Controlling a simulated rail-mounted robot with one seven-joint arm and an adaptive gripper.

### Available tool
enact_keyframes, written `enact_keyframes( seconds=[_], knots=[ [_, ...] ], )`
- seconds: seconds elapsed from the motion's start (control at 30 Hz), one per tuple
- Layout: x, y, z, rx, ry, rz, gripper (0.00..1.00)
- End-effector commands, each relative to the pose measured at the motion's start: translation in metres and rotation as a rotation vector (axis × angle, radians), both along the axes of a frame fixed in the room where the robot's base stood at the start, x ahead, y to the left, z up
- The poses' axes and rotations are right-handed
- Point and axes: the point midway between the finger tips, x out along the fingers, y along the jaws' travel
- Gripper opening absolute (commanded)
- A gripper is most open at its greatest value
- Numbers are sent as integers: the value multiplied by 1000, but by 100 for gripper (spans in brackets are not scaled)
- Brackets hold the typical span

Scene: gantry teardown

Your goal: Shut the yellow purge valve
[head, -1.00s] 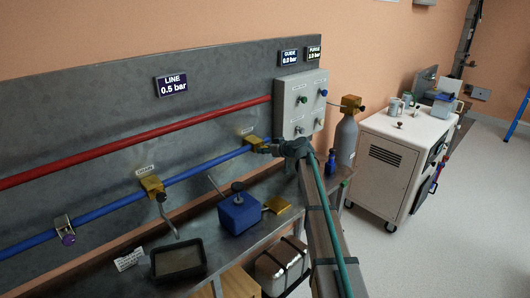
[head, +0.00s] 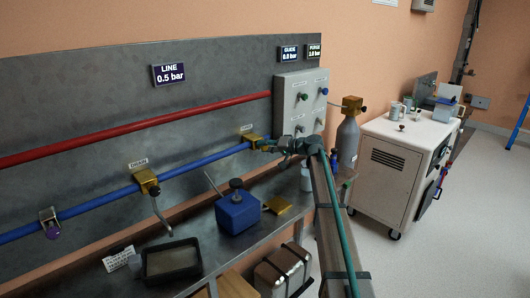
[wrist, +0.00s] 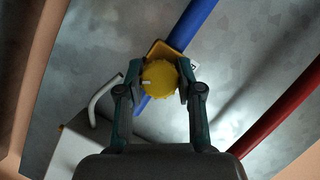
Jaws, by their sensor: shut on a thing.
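The yellow purge valve shows in the wrist view as a round ribbed yellow knob (wrist: 158,79) with a pale mark on its face. It sits in front of a brass-coloured body on a blue pipe. My gripper (wrist: 158,86) has one finger on each side of the knob and is shut on it. In the head view, the valve's brass body (head: 252,140) sits on the blue pipe beside the grey panel. My gripper (head: 269,145) reaches it from the right, and its fingers hide the knob there.
The grey panel (head: 301,88) with several knobs stands just behind my arm. A drain valve (head: 147,181) with a hanging lever is further left on the blue pipe (head: 195,170). A blue box (head: 238,212) and dark tray (head: 171,266) stand on the bench below. A grey cylinder (head: 347,139) stands right.

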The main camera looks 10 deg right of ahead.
Motion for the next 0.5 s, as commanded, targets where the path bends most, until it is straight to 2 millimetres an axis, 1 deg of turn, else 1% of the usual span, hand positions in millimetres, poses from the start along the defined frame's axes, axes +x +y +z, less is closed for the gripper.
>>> enact_keyframes(
  seconds=[0.03,0.5],
  knots=[
    [1,-1,-3,39,24,-1,1],
    [1,-1,-3,378,249,-1,1]
  ],
)
